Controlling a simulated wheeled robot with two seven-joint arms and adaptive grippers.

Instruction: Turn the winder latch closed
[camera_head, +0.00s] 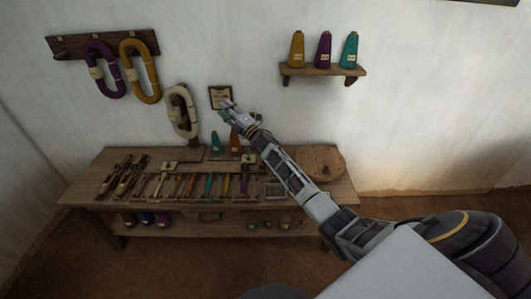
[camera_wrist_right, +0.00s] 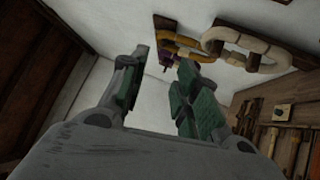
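My right gripper (camera_head: 232,109) is raised above the back of the workbench, in front of the wall. In the right wrist view its two green-padded fingers stand apart with nothing between them, so the gripper (camera_wrist_right: 158,92) is open. A cream yarn skein (camera_head: 183,111) hangs on a dark wooden holder just left of it; the skein also shows in the right wrist view (camera_wrist_right: 248,47). This holder may be the winder, but I cannot make out a latch on it. My left gripper is not in view.
The wooden workbench (camera_head: 88,191) carries rows of tools, small bottles and a round wooden board (camera_head: 321,163). Purple (camera_head: 98,69) and yellow (camera_head: 140,71) skeins hang on a wall rack. A wall shelf (camera_head: 322,71) holds three thread cones. The wall right of it is bare.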

